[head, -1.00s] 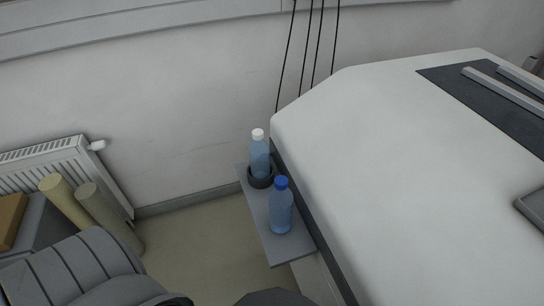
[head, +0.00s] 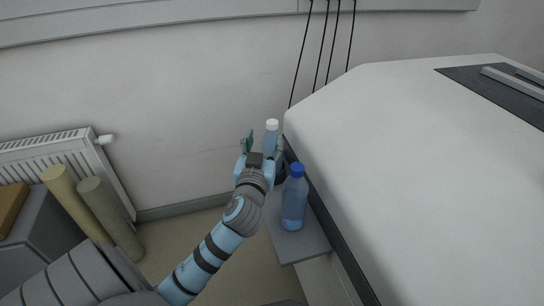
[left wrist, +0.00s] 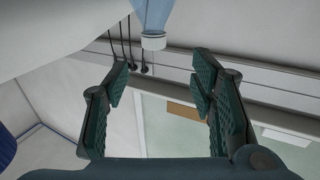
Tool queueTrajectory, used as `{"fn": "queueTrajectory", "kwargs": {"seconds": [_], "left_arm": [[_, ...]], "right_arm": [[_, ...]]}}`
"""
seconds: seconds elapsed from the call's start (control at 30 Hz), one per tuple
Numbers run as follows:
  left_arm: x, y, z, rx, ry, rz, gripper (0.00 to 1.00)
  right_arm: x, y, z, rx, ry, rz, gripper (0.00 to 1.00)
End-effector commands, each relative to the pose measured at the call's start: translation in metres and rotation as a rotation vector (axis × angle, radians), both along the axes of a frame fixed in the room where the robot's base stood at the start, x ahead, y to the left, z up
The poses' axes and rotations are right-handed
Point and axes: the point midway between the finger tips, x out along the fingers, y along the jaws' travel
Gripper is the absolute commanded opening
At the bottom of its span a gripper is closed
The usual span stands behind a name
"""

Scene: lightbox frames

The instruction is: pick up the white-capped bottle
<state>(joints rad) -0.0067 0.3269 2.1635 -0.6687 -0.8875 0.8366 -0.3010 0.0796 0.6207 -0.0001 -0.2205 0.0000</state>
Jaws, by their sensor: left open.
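The white-capped bottle (head: 270,143) is clear blue and stands upright in a dark round holder (head: 283,172) on the narrow grey shelf. The gripper hides its lower part in the head view. My left gripper (head: 264,142) is open, its fingers spread in front of the bottle. In the left wrist view, which looks upside down, the white cap (left wrist: 153,42) and lower neck show beyond the open, empty left fingers (left wrist: 160,85), in line with the gap between them. I see no contact. My right gripper is not in view.
A blue-capped bottle (head: 294,200) stands on the shelf (head: 307,245) close to the right of my left arm. A big white block (head: 400,140) rises along the shelf's right side. The wall is behind. Two rolls (head: 108,215) and a radiator (head: 50,160) are at left.

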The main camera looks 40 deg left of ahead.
Motion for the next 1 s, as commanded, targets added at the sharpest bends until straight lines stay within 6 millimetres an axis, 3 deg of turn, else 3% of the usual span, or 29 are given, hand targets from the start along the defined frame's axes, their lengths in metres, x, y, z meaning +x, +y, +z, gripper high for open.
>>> {"fn": "queueTrajectory", "kwargs": {"seconds": [0.1, 0.5, 0.73, 1.0], "left_arm": [[0.026, 0.015, -0.001, 0.001, 0.001, 0.001, 0.51], [0.084, 0.039, -0.012, 0.001, 0.004, 0.0, 0.51], [0.088, 0.042, -0.011, -0.001, 0.005, -0.002, 0.51], [0.087, 0.041, -0.011, -0.001, 0.005, -0.002, 0.09]], "right_arm": [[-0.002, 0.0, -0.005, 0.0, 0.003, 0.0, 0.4], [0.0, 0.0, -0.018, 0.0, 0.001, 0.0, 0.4], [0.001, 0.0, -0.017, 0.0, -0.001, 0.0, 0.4], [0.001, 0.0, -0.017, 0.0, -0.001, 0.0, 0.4]]}}
